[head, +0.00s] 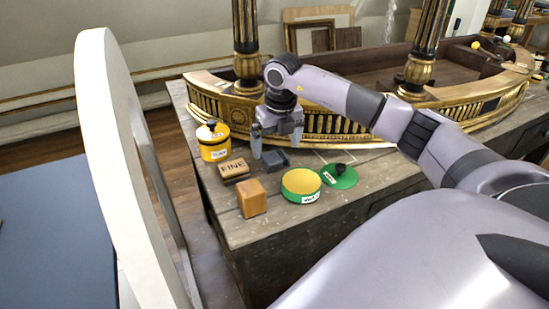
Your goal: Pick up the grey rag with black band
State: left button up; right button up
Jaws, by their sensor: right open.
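A small dark grey folded item (275,161), which looks like the grey rag, lies on the wooden table just below my right gripper. Its black band is too small to make out. My right gripper (276,144) points down with its fingers apart. It is over or just behind the rag, and no hold on it shows. I cannot tell the exact gap between the fingertips and the rag. My left gripper is not in view.
On the wooden table (245,230), a yellow tin (213,150), a "FINE" block (234,169), an orange-brown block (251,199), a green-and-yellow tin (301,190) and a green lid (338,177) stand close around. The gilt console (330,128) rises behind the gripper.

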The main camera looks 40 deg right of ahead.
aim_at(275, 156)
jog(key=f, duration=0.3)
jog(key=shift+w+f, duration=0.2)
jog(key=shift+w, duration=0.05)
jog(key=shift+c, duration=0.3)
jog(key=c, duration=1)
jog(key=shift+c, duration=0.2)
jog(key=shift+r, duration=0.1)
notch_tip(275, 156, up, 20)
